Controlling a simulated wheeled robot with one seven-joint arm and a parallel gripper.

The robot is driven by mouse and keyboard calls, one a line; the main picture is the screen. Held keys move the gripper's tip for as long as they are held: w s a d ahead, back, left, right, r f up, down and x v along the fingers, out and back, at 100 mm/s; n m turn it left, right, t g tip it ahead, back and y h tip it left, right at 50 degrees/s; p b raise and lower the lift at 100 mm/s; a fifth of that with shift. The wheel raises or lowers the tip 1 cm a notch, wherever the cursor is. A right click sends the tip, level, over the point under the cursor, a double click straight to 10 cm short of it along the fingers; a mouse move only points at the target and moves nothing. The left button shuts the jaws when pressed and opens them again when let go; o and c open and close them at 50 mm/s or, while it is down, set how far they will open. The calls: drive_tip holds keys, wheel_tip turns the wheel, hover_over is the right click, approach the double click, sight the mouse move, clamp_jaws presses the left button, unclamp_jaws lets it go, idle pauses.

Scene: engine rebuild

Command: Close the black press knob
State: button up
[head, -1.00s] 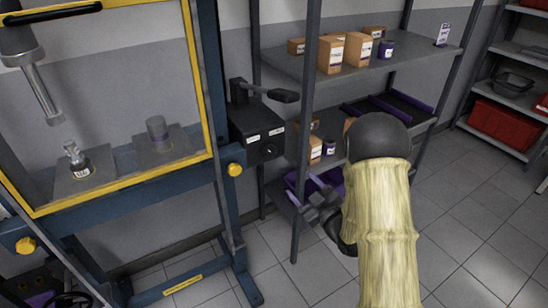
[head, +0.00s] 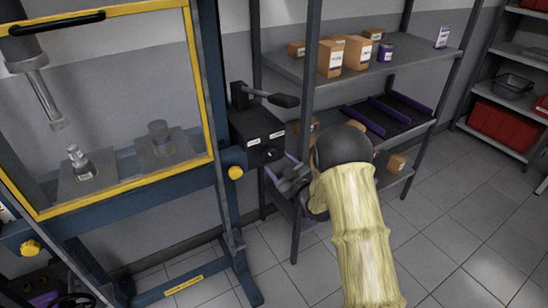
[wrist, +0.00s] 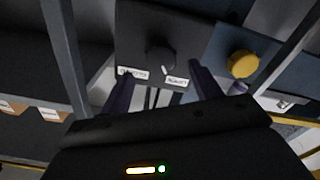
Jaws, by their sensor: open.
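The black press knob (head: 269,154) sits on the front of a dark control box (head: 246,125) on the press frame. In the wrist view the knob (wrist: 160,60) shows ahead of the fingers, between two small white labels (wrist: 176,81). The label text is too small to read surely. My gripper (head: 280,169) is open and empty, just below and right of the knob in the head view. In the wrist view its two fingers (wrist: 160,84) are spread either side of the knob's line, apart from it.
A lever (head: 284,100) stands on top of the box. A yellow knob (head: 236,173) is on the blue press frame to its left. A grey shelf (head: 412,60) with cardboard boxes and its upright post (head: 306,90) stand close at the right. The floor at the right is clear.

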sight(272, 156)
drive_tip(key=shift+x, duration=2.2)
drive_tip(key=shift+c, duration=0.2)
drive_tip(key=c, duration=0.9)
